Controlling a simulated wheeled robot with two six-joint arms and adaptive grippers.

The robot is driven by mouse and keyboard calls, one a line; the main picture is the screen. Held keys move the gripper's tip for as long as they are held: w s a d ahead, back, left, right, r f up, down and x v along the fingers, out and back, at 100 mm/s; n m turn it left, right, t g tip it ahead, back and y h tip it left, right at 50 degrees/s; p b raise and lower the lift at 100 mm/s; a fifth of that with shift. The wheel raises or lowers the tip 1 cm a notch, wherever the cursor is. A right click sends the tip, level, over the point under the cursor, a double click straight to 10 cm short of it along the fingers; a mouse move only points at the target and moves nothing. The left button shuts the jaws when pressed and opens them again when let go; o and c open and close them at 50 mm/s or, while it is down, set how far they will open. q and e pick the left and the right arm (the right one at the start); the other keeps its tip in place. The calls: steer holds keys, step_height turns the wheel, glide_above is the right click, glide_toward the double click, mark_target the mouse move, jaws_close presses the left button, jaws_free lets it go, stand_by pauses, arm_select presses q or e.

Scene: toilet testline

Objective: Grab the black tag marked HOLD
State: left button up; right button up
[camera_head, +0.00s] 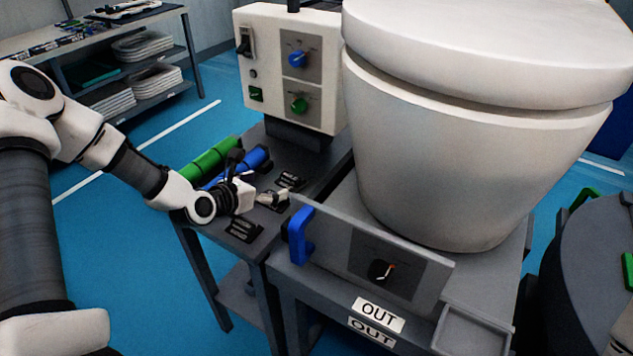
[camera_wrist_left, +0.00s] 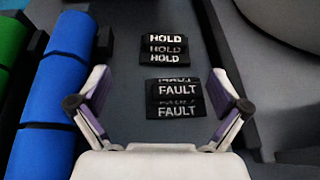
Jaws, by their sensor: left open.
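Black tags with white HOLD lettering (camera_wrist_left: 164,47) lie on the dark grey bench top in the upper middle of the left wrist view. They overlap in a small stack. In the head view the tag (camera_head: 290,180) at the far end of the row appears to be HOLD, its lettering too small to read. My left gripper (camera_head: 273,198) is open and empty above the bench, and its fingers (camera_wrist_left: 160,106) show in the left wrist view. They straddle black FAULT tags (camera_wrist_left: 178,98) in that picture, with HOLD beyond them.
Blue (camera_wrist_left: 60,70) and green (camera_head: 210,158) rolls lie left of the tags. Another black tag (camera_head: 243,230) lies nearer. A grey panel with a blue handle (camera_head: 300,236) and a large white toilet (camera_head: 450,150) stand right. A control box (camera_head: 290,70) stands behind.

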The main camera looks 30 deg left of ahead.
mark_target(288, 180)
arm_select(q)
steer(key=shift+w+d+f, duration=0.1)
steer(key=shift+w+d, duration=0.05)
steer(key=shift+w, duration=0.25)
steer(key=shift+w+d, duration=0.55)
steer(key=shift+d, duration=0.1)
steer(key=x, duration=0.4)
steer(key=shift+w+a+f, duration=0.3)
steer(key=shift+f, duration=0.1)
steer(key=shift+s+d+r, duration=0.1)
steer(key=shift+r, duration=0.05)
steer(key=shift+c, duration=0.7)
steer(key=c, duration=1.1)
